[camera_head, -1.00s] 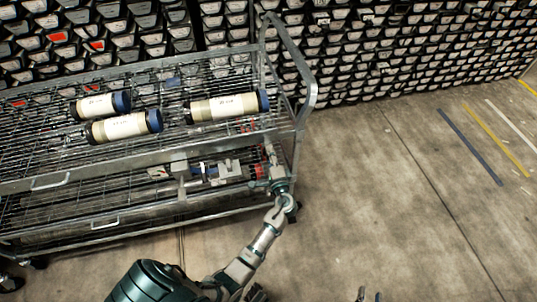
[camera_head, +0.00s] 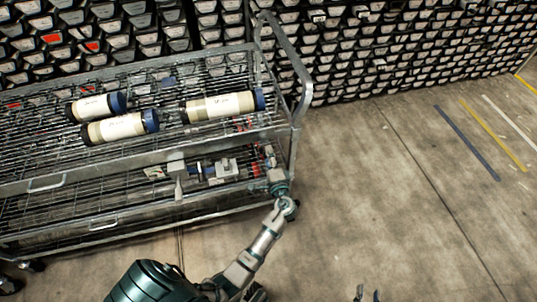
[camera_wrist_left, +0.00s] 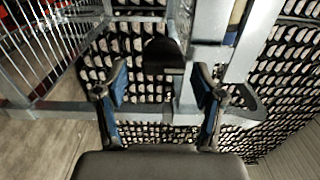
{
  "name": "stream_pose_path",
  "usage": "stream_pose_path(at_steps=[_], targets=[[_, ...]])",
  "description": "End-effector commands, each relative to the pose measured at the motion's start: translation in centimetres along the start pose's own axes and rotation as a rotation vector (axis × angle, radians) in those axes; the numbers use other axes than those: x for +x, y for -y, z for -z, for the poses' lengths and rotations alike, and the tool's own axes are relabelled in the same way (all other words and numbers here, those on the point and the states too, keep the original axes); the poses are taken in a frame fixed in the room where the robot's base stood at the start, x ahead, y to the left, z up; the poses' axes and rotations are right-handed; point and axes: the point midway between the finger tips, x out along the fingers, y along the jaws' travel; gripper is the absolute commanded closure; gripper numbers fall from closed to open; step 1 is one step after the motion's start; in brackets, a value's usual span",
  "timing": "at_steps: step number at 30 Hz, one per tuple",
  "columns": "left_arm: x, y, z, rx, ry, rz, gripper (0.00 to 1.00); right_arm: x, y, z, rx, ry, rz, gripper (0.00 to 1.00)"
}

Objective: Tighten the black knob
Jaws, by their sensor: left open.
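The black knob (camera_wrist_left: 162,50) shows in the left wrist view, just beyond and between my fingertips, beside a grey metal part (camera_wrist_left: 205,55). My left gripper (camera_wrist_left: 159,78) is open, with its two blue-padded fingers apart on either side of the line to the knob. I see no contact. In the head view my left gripper (camera_head: 262,182) is at the right end of the cart's lower shelf, beside grey fittings (camera_head: 225,169); I cannot pick out the knob there.
The wire cart (camera_head: 140,156) carries three labelled core tubes (camera_head: 222,106) on its upper shelf. Its upright handle frame (camera_head: 302,75) rises close to my left arm. Stacked trays (camera_head: 400,40) fill the back wall. The floor (camera_head: 400,190) on the right is clear.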

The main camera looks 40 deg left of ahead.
Motion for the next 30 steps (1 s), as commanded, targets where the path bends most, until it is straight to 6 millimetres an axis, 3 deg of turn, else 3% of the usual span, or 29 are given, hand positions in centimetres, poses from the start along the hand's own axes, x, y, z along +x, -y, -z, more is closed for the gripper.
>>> stream_pose_path(at_steps=[9, 15, 30], targets=[[-7.0, -0.3, 0.1, 0.003, -0.002, -0.005, 0.31, 0.0, 0.0, 0.0, 0.000, 0.000, 0.000, 0.60], [-10.0, -0.4, 0.2, 0.005, -0.002, -0.005, 0.31, 0.0, 0.0, 0.0, 0.001, 0.001, 0.000, 0.60], [-10.7, -0.3, 0.3, 0.004, -0.001, -0.004, 0.31, 0.2, 0.0, 0.0, 0.001, 0.002, 0.000, 0.60]])
